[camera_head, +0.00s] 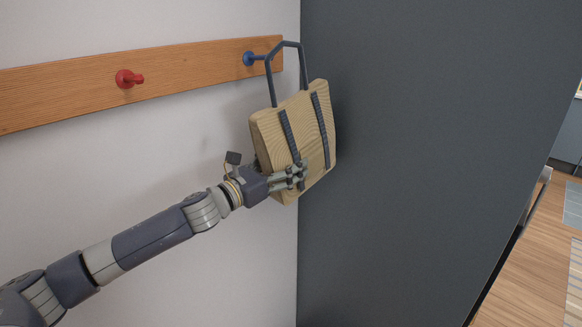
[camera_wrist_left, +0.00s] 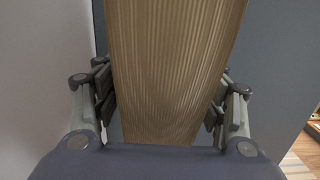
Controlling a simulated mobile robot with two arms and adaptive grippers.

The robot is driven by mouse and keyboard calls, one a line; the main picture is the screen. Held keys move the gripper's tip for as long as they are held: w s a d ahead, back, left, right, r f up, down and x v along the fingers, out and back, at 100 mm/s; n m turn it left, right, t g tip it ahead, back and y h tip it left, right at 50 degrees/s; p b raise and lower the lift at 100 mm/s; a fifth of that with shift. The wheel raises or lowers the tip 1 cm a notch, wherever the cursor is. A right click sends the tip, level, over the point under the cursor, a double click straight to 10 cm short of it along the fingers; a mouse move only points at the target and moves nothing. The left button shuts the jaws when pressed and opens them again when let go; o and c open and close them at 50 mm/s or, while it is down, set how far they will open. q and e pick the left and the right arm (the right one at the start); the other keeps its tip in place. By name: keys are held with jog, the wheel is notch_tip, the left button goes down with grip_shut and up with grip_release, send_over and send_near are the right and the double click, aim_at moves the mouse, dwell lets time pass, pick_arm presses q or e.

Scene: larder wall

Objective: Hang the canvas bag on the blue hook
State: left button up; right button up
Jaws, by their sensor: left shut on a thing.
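The canvas bag (camera_head: 270,137) is tan with dark straps and a stiff dark loop handle, and it is tilted a little. My left gripper (camera_head: 292,178) is shut on its lower part. In the left wrist view the bag (camera_wrist_left: 170,70) fills the space between the fingers of my left gripper (camera_wrist_left: 168,112). The blue hook (camera_head: 250,59) is on the wooden rail near its right end. The handle's left side passes close by the hook's tip; I cannot tell whether the loop is around it. My right gripper is not in view.
The wooden rail (camera_head: 190,73) runs along the pale wall, with a red hook (camera_head: 128,79) left of the blue one. A tall dark grey panel (camera_head: 410,150) stands close to the right of the bag. The wall below the rail is clear.

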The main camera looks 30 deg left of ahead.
pick_arm(q)
jog(key=shift+w+a, duration=0.25)
jog(key=shift+a, duration=0.4)
jog(key=shift+w+a, duration=0.2)
jog(key=shift+a, duration=0.4)
jog(key=shift+w+a+f+b, duration=0.2)
jog(key=shift+a+f, duration=0.1)
jog(key=shift+a, duration=0.3)
jog(key=shift+w+a+f+b, duration=0.15)
jog(key=shift+w+a+f, duration=0.15)
jog(key=shift+a, duration=0.35)
jog(key=shift+w+a+f+b, duration=0.15)
jog(key=shift+a+f, duration=0.2)
jog(key=shift+a, duration=0.25)
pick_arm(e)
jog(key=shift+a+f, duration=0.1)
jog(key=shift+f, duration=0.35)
pick_arm(q)
jog(key=o, duration=1.6)
jog(key=shift+o, duration=0.2)
jog(key=shift+d, duration=0.15)
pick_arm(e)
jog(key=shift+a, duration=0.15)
